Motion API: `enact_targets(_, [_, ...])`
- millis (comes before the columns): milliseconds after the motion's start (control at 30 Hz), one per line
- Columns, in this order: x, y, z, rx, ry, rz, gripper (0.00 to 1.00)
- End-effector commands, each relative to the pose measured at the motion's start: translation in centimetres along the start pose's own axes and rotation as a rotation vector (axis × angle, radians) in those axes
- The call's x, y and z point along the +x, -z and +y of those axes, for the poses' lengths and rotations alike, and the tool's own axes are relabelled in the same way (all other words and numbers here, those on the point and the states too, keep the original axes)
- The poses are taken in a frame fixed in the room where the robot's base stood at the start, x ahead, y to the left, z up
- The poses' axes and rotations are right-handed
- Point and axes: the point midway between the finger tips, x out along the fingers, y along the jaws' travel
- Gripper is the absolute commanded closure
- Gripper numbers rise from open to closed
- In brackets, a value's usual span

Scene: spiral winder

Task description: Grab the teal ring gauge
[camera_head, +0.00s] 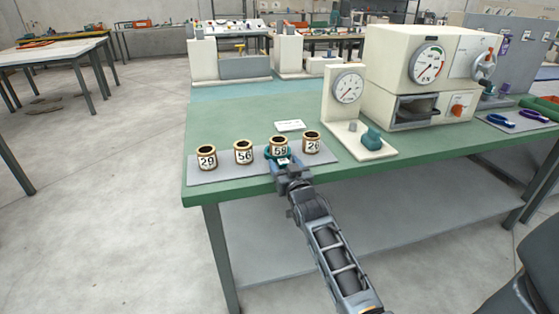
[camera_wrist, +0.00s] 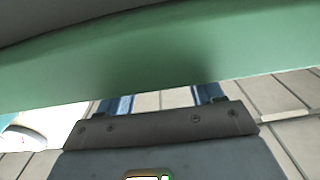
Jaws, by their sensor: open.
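A teal shape, probably the teal ring gauge (camera_head: 268,154), shows low around the cup marked 59 (camera_head: 279,148) on the grey mat (camera_head: 228,171) at the bench's front edge. My gripper covers part of it, so I cannot tell whether it encircles the cup or lies beside it. My gripper (camera_head: 284,164) is open, just in front of that cup; contact is unclear. In the wrist view, its two blue fingers (camera_wrist: 165,103) stand apart with nothing visible between them. No ring gauge is recognisable there; a broad green band fills the upper part.
Numbered cups flank the 59 cup: 56 (camera_head: 243,152) to the left and 26 (camera_head: 312,143) close on the right. The green bench top (camera_head: 225,110) behind the cups is mostly clear.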

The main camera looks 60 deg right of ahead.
Motion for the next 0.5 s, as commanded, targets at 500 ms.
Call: enact_targets(500, [0.9, -0.02, 0.13, -0.002, -0.003, -0.001, 0.39])
